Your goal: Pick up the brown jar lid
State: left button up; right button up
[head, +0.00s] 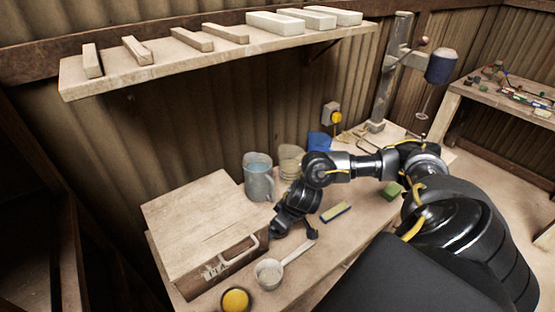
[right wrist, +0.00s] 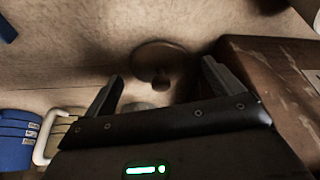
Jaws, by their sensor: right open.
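A round brown lid with a small knob (right wrist: 160,79) lies on the worktop in the right wrist view, just ahead of and between my finger tips. It is dim there, and I cannot tell whether the fingers touch it. My right gripper (right wrist: 163,80) is open with nothing held. In the head view the right gripper (head: 293,235) is low over the bench, beside the wooden box. I cannot make out the lid in the head view, where my arm and gripper cover part of the bench. My left gripper is not in view.
The wooden box (head: 190,217) stands close to the gripper. A grey pitcher (head: 258,180) and a blue container (head: 319,142) are behind; a scoop (head: 269,272) and yellow button (head: 236,300) are in front. A sponge (head: 336,212) and green block (head: 391,191) lie to the right.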

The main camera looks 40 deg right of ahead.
jog(key=shift+w+f, duration=0.1)
jog(key=shift+f, duration=0.2)
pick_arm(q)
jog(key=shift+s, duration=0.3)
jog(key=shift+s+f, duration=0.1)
pick_arm(e)
jog(key=shift+c, duration=0.2)
jog(key=c, duration=1)
jog(key=shift+r, duration=0.2)
jog(key=shift+c, duration=0.2)
